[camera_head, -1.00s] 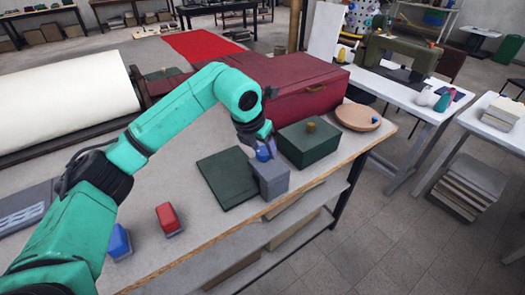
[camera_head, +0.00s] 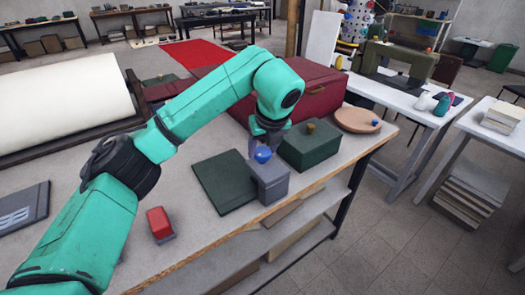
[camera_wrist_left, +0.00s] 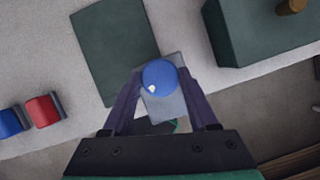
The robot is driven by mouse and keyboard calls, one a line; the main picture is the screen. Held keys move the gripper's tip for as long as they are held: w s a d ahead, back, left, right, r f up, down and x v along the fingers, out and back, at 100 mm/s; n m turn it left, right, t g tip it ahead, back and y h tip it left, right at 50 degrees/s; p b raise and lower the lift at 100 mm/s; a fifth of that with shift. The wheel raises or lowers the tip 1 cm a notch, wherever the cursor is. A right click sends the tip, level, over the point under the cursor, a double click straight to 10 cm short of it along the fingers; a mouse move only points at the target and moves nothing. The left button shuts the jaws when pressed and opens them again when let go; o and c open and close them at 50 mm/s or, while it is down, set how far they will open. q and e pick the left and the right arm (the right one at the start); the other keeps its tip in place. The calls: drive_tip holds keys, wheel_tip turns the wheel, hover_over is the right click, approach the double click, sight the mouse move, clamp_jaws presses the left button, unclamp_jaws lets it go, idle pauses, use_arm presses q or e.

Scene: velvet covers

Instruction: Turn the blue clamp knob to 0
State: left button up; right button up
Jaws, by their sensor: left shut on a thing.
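The blue clamp knob (camera_head: 262,154) sits on top of a small grey block (camera_head: 271,182) near the table's front edge. In the left wrist view the knob (camera_wrist_left: 159,76) is round, with a small white mark at its lower left. My left gripper (camera_head: 262,143) reaches down from above and is shut on the knob. In the wrist view its two dark fingers (camera_wrist_left: 160,82) lie on either side of the knob. I cannot read any scale or numbers. My right gripper is not in view.
A dark green flat board (camera_head: 224,182) lies left of the block, and a green box (camera_head: 310,146) with a brass knob stands close on the right. A large red case (camera_head: 318,92) is behind. A red block (camera_head: 160,223) is at the front left.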

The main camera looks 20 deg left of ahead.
use_arm(q)
drive_tip(key=shift+n+g+y, duration=0.3)
drive_tip(key=shift+n+y, duration=0.1)
drive_tip(key=shift+n, duration=0.7)
drive_tip(key=o, duration=1.4)
drive_tip(key=shift+c, duration=0.2)
drive_tip(key=p+v, duration=0.1)
drive_tip(key=v, duration=1.3)
drive_tip(key=shift+r, duration=0.25)
